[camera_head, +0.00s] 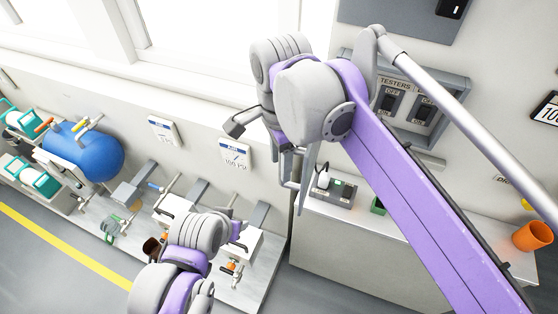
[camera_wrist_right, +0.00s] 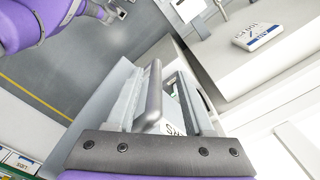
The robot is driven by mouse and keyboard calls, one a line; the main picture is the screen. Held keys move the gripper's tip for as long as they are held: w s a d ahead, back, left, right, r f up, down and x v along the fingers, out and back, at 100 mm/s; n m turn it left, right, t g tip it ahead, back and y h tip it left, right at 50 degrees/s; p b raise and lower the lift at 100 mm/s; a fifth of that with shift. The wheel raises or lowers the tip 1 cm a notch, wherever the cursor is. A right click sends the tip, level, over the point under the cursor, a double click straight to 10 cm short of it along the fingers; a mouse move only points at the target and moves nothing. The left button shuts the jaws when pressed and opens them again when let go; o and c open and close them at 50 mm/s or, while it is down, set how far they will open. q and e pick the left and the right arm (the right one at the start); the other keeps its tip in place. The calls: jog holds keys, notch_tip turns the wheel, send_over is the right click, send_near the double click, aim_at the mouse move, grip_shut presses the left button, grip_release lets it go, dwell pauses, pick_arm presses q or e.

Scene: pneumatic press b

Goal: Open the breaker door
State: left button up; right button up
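The grey breaker panel (camera_head: 462,88) is on the wall at the upper right of the head view. Black switches marked OFF and a TESTERS label show inside it. My right forearm crosses in front and hides part of it; I cannot clearly make out its door. My right gripper (camera_head: 296,183) points down, left of and below the panel, apart from it. In the wrist view grey bars and a lettered block show ahead of the purple palm, and whether the fingers are closed is unclear. My left gripper (camera_head: 238,232) is low in the middle, its fingers hard to make out.
A counter (camera_head: 360,235) below the panel carries a small switch box (camera_head: 335,190) and an orange cup (camera_head: 532,236). A blue tank (camera_head: 85,150) and several valve fittings stand along the wall to the left. Open floor (camera_head: 40,275) lies in front.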

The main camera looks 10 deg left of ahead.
jog(key=shift+s, duration=0.1)
dwell(0.3)
notch_tip(320, 180, up, 11)
jog(key=shift+f+p, duration=0.15)
jog(key=shift+p, duration=0.3)
pick_arm(q)
jog(key=shift+w+r, duration=0.35)
jog(key=shift+r, duration=0.3)
